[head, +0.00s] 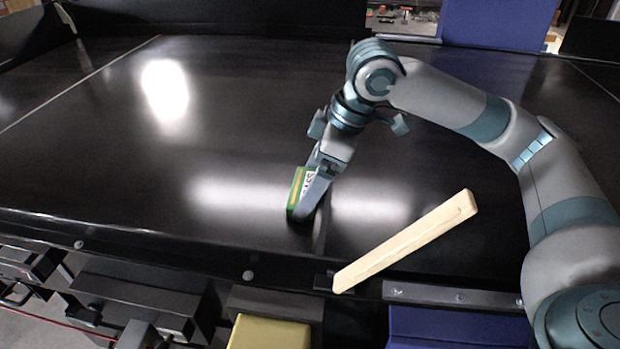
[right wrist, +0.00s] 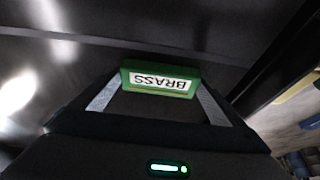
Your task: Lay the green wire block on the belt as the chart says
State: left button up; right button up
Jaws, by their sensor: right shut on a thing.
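The green block (head: 296,194) has a white label and is between the fingers of my right gripper (head: 309,200), low over the black belt (head: 110,130) near its front edge. I cannot tell whether the block touches the belt. In the right wrist view the block (right wrist: 160,67) sits across both fingertips, and its label reads BRASS, upside down. My right gripper is shut on it. My left gripper is not in view. No chart can be read in these frames.
A cream bar (head: 405,240) lies slanted over the belt's front edge, right of the gripper. Below that edge are a yellow box (head: 270,334) and a blue one (head: 455,328). A blue panel (head: 495,22) stands behind. The belt's left and middle are clear.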

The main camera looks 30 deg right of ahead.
jog(key=shift+f, duration=0.1)
jog(key=o, duration=0.8)
jog(key=shift+d+r, duration=0.1)
jog(key=shift+r, duration=0.5)
jog(key=b+v, duration=0.2)
jog(key=v, duration=0.9)
jog(key=shift+s, duration=0.1)
